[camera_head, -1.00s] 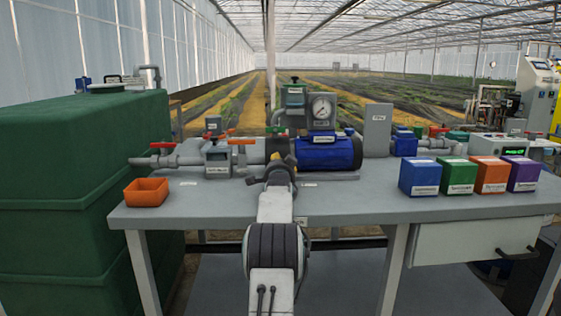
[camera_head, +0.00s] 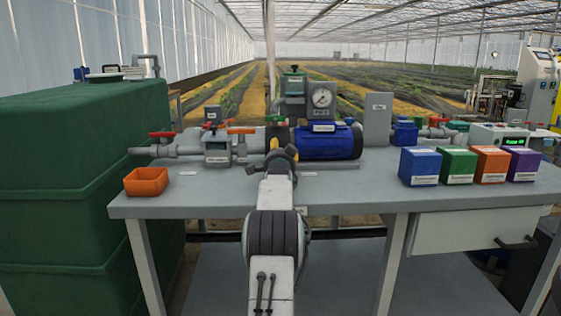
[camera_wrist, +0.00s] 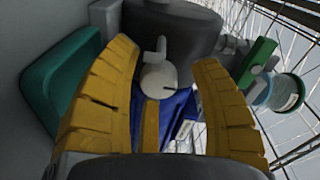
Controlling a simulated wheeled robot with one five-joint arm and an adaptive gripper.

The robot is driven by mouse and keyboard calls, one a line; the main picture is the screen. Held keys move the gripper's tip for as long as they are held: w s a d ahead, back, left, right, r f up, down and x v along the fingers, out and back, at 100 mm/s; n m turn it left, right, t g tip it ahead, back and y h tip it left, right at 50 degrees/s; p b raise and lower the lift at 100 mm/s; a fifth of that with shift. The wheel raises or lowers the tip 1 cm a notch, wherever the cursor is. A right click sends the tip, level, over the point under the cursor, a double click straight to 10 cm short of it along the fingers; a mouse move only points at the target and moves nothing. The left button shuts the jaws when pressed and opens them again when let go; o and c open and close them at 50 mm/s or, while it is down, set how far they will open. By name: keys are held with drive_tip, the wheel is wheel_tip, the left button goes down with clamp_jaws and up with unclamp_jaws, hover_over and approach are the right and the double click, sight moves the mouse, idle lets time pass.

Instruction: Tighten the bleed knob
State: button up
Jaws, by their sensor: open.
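My gripper (camera_head: 281,150) is at the back of the bench, just in front of the pump, seen from behind. A pale round knob with a small upright tab (camera_wrist: 158,80), which looks like the bleed knob, shows beyond the fingers, against a dark grey housing (camera_wrist: 175,33). The fingers do not appear to touch it. In the head view I cannot make the knob out; my arm covers that area. The blue pump motor (camera_head: 328,146) is right of my gripper.
A pressure gauge (camera_head: 322,98) stands above the pump. Grey pipework with red and orange handles (camera_head: 190,142) runs left. An orange tray (camera_head: 146,182) sits front left; several coloured boxes, including a blue one (camera_head: 420,167), stand right. The bench front (camera_head: 350,192) is clear.

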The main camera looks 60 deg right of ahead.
drive_tip(key=shift+v, duration=5.8)
